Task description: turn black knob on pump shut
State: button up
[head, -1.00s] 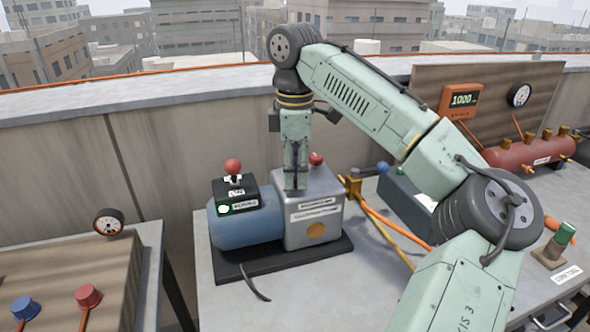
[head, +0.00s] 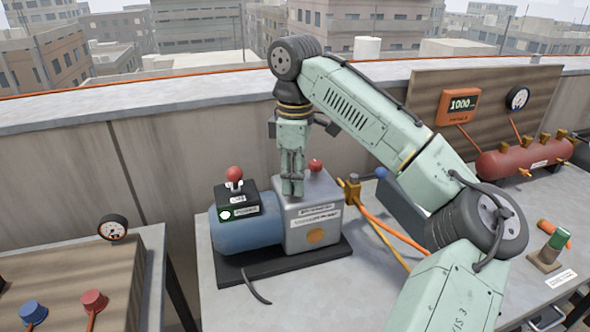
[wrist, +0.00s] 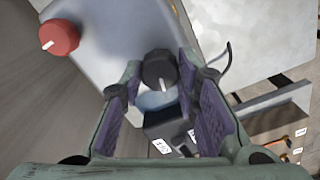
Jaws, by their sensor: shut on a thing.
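The pump has a blue motor body (head: 240,234) and a grey metal block (head: 326,222), on a black base on the table. My gripper (head: 292,190) points straight down onto the top of the grey block. In the wrist view the black knob (wrist: 159,68), with a pale mark on it, sits between the purple-padded fingers of my gripper (wrist: 157,76). The fingers are shut on it. In the head view the knob is hidden by the fingers. A red knob (head: 316,164) stands on the same block behind my gripper; it also shows in the wrist view (wrist: 60,38).
A red-ball lever (head: 233,173) rises from the black switch box left of my gripper. A brass fitting (head: 352,190) with orange hoses and a blue-ended handle (head: 381,173) are to the right. A red tank (head: 520,157) and orange display (head: 460,106) stand farther right.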

jog(key=m+p, duration=0.1)
jog(key=m, duration=0.2)
jog(key=shift+m, duration=0.3)
jog(key=m, duration=0.3)
jog(key=shift+m, duration=0.3)
jog(key=m, duration=0.4)
jog(key=shift+f+m, duration=0.1)
jog(key=shift+m, duration=1.9)
jog(key=shift+d, duration=0.1)
jog(key=o, duration=1.2)
jog(key=shift+c, duration=0.2)
